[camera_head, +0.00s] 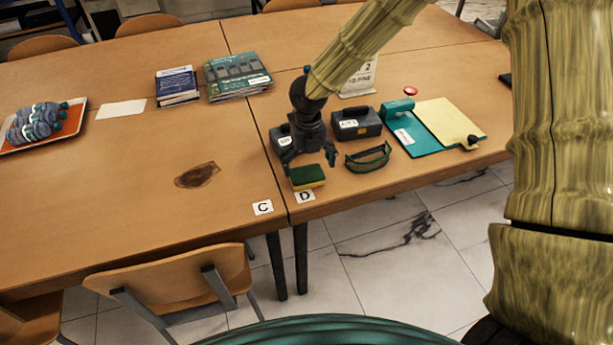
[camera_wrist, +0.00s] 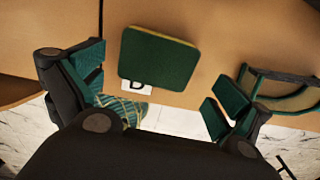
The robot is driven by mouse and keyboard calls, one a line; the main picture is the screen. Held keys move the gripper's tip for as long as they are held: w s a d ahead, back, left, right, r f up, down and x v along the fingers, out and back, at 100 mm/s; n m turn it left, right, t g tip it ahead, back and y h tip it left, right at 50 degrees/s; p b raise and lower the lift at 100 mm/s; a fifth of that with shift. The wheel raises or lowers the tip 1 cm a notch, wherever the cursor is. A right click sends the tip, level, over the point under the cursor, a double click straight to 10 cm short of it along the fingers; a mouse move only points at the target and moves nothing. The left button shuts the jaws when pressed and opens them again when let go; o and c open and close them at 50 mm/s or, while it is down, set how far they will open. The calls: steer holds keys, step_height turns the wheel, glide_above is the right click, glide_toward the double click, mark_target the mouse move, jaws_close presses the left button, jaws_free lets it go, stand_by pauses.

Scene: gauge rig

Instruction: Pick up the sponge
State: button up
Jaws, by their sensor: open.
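The sponge (camera_head: 307,177) lies near the front edge of the wooden table, just behind the D label. It has a dark green top and a yellow underside. My gripper (camera_head: 309,158) is above the table, just behind the sponge in the head view. In the wrist view the sponge (camera_wrist: 159,57) shows its green face, ahead of and between the two open fingers of my gripper (camera_wrist: 157,98). The fingers stand apart from it, and nothing is held.
Green-framed goggles (camera_head: 368,158) lie right of the sponge. Dark boxes, one of them a grey-black case (camera_head: 356,123), stand behind. A teal clipboard (camera_head: 421,140) is farther right. A dark stain (camera_head: 197,175) marks the table at left. A chair (camera_head: 170,275) stands in front.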

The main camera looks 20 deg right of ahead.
mark_target(307, 174)
steer(key=f, duration=0.3)
steer(key=shift+w+a+f, duration=0.1)
steer(key=shift+a+f, duration=0.05)
steer(key=shift+a, duration=0.1)
steer(key=shift+f, duration=0.5)
steer(key=c, duration=0.5)
